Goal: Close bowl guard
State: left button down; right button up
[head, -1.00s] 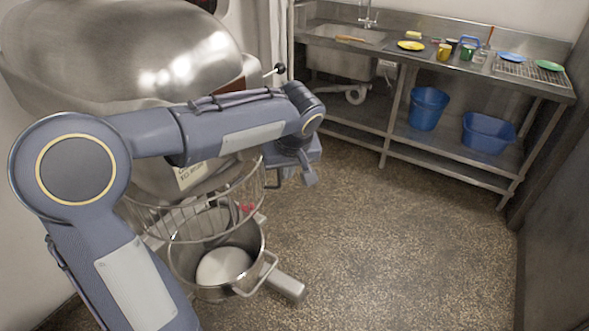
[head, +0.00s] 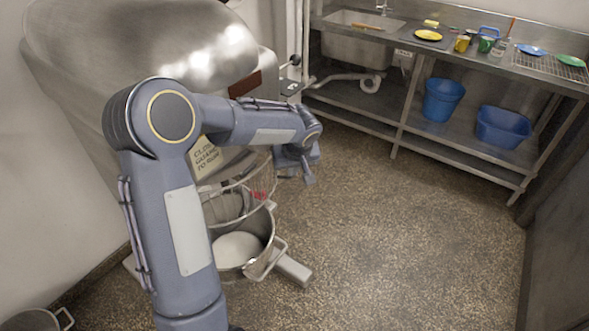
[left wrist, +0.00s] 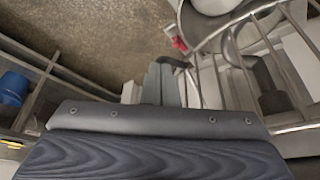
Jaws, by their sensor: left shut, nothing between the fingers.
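The bowl guard (head: 262,178) is a curved wire cage on the big steel mixer (head: 150,60), above the steel bowl (head: 270,252). My left arm hides much of it. A red part (head: 258,195) shows at the guard; a red part also shows in the left wrist view (left wrist: 179,44), close to the guard's bars (left wrist: 262,38). My left gripper (head: 308,176) is shut and empty, just right of the guard in the head view. In the left wrist view its fingers (left wrist: 165,82) are beside the bars; I cannot tell whether they touch. My right gripper is out of view.
The bowl holds a white mass (head: 237,248). A sign (head: 207,158) on the mixer is partly hidden. A steel sink counter (head: 400,50) stands behind, with blue tubs (head: 442,100) on its lower shelf. The speckled floor (head: 400,220) on the right is clear.

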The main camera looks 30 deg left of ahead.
pick_arm(q)
jog(key=shift+w, duration=0.1)
jog(key=w, duration=0.1)
jog(key=w+a+n+b, duration=0.2)
jog(key=w, duration=0.1)
jog(key=shift+r+g+y, duration=0.1)
jog(key=shift+g+y, duration=0.2)
jog(key=shift+d, duration=0.1)
